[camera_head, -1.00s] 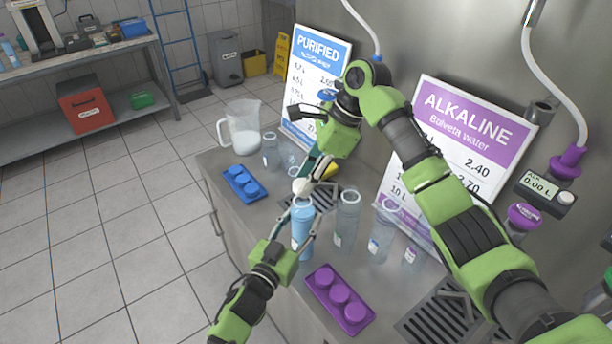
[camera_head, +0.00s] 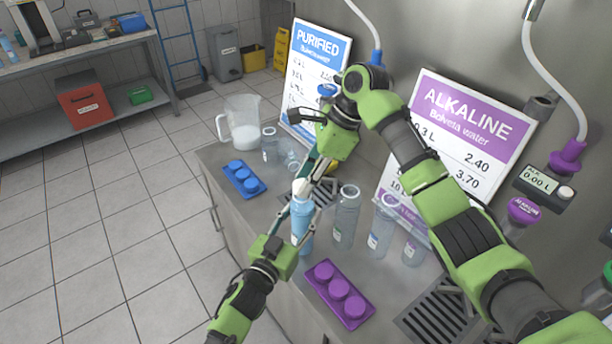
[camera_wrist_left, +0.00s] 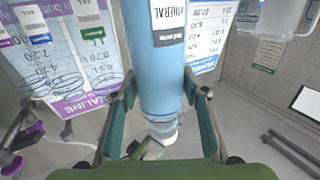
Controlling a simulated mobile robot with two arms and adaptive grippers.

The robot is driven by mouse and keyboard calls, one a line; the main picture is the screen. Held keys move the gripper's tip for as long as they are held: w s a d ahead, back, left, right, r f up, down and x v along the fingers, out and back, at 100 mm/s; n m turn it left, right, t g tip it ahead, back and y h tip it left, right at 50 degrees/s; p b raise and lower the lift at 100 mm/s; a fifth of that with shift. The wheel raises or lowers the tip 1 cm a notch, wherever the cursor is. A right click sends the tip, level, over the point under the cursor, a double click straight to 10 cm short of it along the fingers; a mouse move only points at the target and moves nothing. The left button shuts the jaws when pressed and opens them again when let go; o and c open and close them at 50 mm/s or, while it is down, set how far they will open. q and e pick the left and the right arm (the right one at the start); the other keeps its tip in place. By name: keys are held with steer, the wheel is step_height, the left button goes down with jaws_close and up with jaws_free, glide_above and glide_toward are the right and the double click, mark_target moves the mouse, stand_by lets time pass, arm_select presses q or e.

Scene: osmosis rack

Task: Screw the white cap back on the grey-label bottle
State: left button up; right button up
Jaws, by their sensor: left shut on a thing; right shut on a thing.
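The grey-label bottle (camera_head: 302,228) is light blue and stands upright near the counter's front edge. The white cap (camera_head: 300,187) is at the bottle's mouth, in the fingertips of my right gripper (camera_head: 303,180), which reaches down from above. Whether the threads are engaged cannot be told. The fingers partly hide the cap.
Clear bottles (camera_head: 346,217) (camera_head: 382,228) stand close to the right. A purple cap tray (camera_head: 350,322) lies in front, a blue tray (camera_head: 244,180) to the left. A measuring jug (camera_head: 241,125) stands at the back left. Price signs (camera_head: 312,60) (camera_head: 460,125) lean behind.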

steer(key=shift+f, duration=0.55)
stand_by(0.4)
steer(key=shift+s+f+m, duration=0.1)
steer(key=shift+m, duration=0.4)
steer(key=m, duration=0.1)
steer(key=m+t, duration=0.1)
steer(key=m, duration=0.1)
steer(key=m+t, duration=0.1)
steer(key=shift+s+a+m+h, duration=0.2)
steer(key=shift+s+m+h, duration=0.1)
steer(key=shift+m, duration=0.1)
steer(key=m+t+h, duration=0.1)
steer(key=m, duration=0.3)
steer(key=shift+t, duration=0.4)
steer(key=o, duration=0.7)
